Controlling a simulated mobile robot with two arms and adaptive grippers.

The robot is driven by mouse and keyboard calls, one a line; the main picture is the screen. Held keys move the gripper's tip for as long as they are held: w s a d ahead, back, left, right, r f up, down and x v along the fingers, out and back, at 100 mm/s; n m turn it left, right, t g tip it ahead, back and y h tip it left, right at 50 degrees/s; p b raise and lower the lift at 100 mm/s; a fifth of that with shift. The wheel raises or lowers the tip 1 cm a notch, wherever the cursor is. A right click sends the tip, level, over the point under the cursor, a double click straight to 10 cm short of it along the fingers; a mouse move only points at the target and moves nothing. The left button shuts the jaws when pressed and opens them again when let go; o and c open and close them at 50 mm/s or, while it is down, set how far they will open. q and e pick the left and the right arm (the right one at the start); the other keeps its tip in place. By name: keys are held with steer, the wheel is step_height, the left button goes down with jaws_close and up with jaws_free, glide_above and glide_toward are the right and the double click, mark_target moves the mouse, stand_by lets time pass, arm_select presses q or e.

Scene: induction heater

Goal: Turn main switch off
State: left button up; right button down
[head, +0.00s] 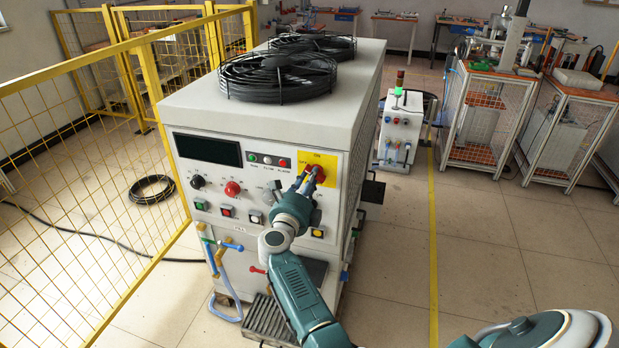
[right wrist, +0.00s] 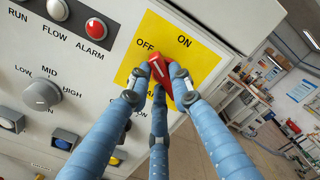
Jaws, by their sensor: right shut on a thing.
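The main switch is a red rotary knob (right wrist: 161,70) on a yellow plate (right wrist: 190,44) marked OFF and ON. In the right wrist view a white line shows on the knob, and its upper end leans left, toward the OFF label. In the head view the yellow plate (head: 329,158) is at the upper right of the cabinet's front panel. My right gripper (head: 313,174) is at the switch, its fingers closed around the red knob, and partly hides it. The fingers also show in the right wrist view (right wrist: 160,84). My left gripper is not in view.
The cabinet (head: 290,106) carries round black fans (head: 279,75) on top. Its panel has a grey LOW-MID-HIGH knob (right wrist: 41,95), a red ALARM lamp (right wrist: 96,28) and several buttons. A yellow mesh fence (head: 95,170) stands at the left. The floor at the right (head: 500,235) is clear.

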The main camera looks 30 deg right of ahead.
steer(key=shift+f, duration=0.1)
steer(key=c, duration=1.5)
jaws_free()
steer(key=shift+c, duration=0.2)
